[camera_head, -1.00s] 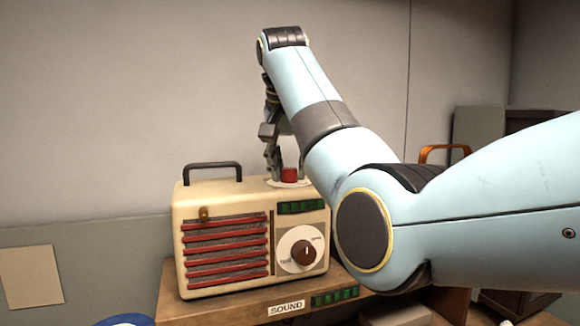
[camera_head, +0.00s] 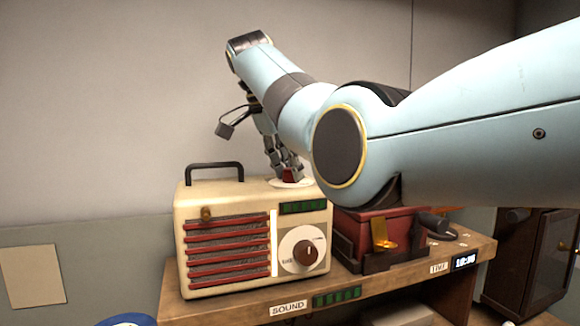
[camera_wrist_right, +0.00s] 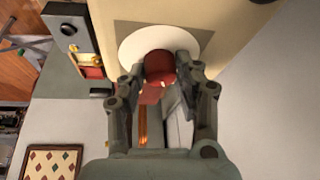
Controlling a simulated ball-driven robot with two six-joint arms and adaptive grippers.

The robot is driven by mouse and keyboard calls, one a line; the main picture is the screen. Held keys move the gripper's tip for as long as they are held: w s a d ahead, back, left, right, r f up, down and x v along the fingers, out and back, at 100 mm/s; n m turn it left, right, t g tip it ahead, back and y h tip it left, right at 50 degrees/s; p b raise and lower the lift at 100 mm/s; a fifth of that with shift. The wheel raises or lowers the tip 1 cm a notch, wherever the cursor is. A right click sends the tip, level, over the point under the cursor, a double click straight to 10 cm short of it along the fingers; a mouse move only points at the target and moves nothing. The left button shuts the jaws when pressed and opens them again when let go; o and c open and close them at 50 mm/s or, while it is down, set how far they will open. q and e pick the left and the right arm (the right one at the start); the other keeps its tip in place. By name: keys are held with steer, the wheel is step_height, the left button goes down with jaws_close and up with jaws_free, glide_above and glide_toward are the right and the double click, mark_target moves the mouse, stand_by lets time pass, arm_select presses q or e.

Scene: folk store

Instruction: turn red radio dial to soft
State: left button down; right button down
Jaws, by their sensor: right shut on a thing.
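A cream radio (camera_head: 225,245) with red slats and a brown front dial stands on a wooden shelf. A red dial (camera_head: 289,174) sits on a pale round plate on its top, and it also shows in the right wrist view (camera_wrist_right: 158,66). My right gripper (camera_head: 284,170) reaches down from above and is shut on the red dial, with a finger on either side of it in the right wrist view. Its fingers partly hide the dial, and any marks on the plate are too small to read. My left gripper is not in view.
A red box in a dark holder (camera_head: 375,235) stands close to the radio's right. The shelf (camera_head: 400,262) carries a SOUND label (camera_head: 288,306) and green display. A black handle (camera_head: 214,170) rises from the radio's top left. A dark cabinet (camera_head: 530,260) stands at far right.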

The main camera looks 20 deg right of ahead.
steer(key=shift+m, duration=0.3)
stand_by(0.4)
steer(key=c, duration=1)
jaws_free()
steer(key=shift+w, duration=0.1)
steer(key=shift+o, duration=0.2)
